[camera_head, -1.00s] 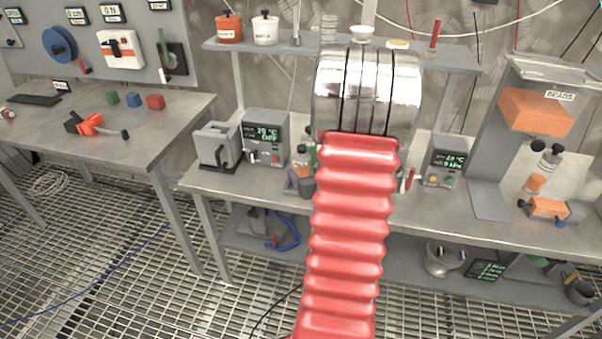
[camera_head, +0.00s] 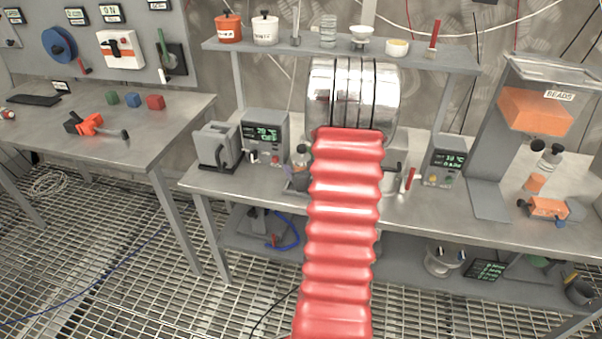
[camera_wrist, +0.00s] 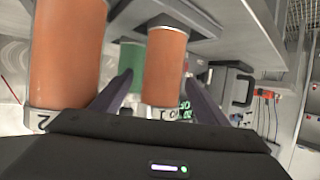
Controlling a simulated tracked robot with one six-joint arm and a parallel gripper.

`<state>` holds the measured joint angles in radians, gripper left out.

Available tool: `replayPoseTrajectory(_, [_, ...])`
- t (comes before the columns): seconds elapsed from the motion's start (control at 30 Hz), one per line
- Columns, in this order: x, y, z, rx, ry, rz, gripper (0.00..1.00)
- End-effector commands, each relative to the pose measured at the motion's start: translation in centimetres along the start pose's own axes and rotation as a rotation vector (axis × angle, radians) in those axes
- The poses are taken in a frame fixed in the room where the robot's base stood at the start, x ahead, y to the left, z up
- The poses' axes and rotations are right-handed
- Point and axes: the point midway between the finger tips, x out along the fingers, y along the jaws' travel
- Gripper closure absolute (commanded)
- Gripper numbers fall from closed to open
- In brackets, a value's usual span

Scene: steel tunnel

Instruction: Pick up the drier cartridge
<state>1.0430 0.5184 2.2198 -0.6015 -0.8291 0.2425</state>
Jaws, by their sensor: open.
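In the wrist view my gripper (camera_wrist: 160,77) is open, with one dark finger on each side of an orange cylinder (camera_wrist: 165,65). This cylinder has a pale base with a partly cut-off label; I cannot tell whether the fingers touch it. A larger, nearer orange cylinder (camera_wrist: 68,50), with a "2" on its base, stands left of the left finger. A green cylinder (camera_wrist: 130,65) is behind, between them. I cannot tell for sure which one is the drier cartridge. In the head view my red and chrome arm hides the gripper and these cylinders.
A grey shelf (camera_head: 440,60) spans above the bench (camera_head: 250,185). A heater box with a display (camera_head: 265,135) stands left of my arm, a smaller display box (camera_head: 444,165) right. The bead hopper (camera_head: 535,105) is at far right. Another table (camera_head: 150,130) stands left.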

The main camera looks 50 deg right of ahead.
Motion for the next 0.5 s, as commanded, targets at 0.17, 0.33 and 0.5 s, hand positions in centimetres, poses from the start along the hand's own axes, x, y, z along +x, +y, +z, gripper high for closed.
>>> replayPoseTrajectory(0.17, [-0.02,-0.02,0.00,0.000,0.000,0.000,0.32])
replayPoseTrajectory(0.33, [-0.02,-0.02,0.00,0.000,0.000,0.000,0.32])
replayPoseTrajectory(0.5, [-0.03,-0.03,0.00,0.000,0.000,0.000,0.39])
